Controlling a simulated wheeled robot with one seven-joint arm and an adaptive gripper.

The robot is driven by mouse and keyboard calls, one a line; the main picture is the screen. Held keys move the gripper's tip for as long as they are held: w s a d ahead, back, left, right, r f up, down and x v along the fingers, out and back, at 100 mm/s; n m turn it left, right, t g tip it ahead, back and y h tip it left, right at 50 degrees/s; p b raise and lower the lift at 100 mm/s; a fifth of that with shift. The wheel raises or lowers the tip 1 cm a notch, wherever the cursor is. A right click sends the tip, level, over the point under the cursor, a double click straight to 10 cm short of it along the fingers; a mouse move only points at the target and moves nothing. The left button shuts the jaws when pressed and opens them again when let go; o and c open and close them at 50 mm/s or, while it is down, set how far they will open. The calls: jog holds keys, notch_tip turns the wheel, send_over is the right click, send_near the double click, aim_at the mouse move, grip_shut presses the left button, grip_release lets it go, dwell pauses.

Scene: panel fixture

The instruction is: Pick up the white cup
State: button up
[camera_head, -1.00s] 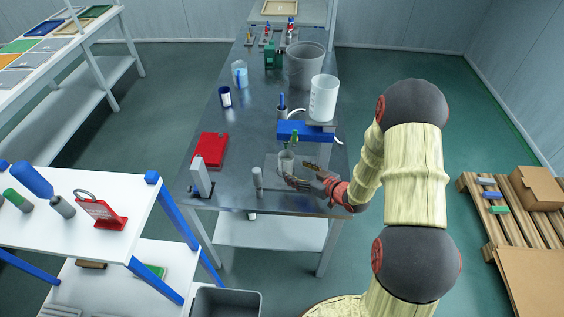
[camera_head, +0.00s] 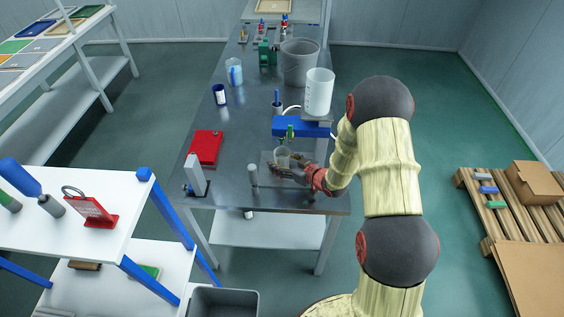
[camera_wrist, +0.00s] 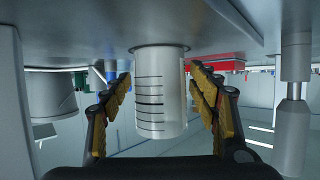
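A small whitish, see-through cup (camera_head: 282,153) stands near the front end of the metal table. In the wrist view, which shows the table upside down, the cup (camera_wrist: 160,95) has dark measuring lines and sits between my fingers. My gripper (camera_head: 285,168) is low over the table at the cup, its fingers open on either side. In the wrist view my gripper (camera_wrist: 161,76) shows a narrow gap at each side of the cup, with no clear contact.
A grey post (camera_head: 253,175) stands just left of my gripper; it is close at right in the wrist view (camera_wrist: 294,100). A blue device (camera_head: 300,127) stands behind the cup. A red box (camera_head: 206,147) lies to the left. A grey bucket (camera_head: 299,63) stands farther back.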

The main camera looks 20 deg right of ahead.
jog(key=c, duration=1.3)
jog(key=shift+r, duration=0.1)
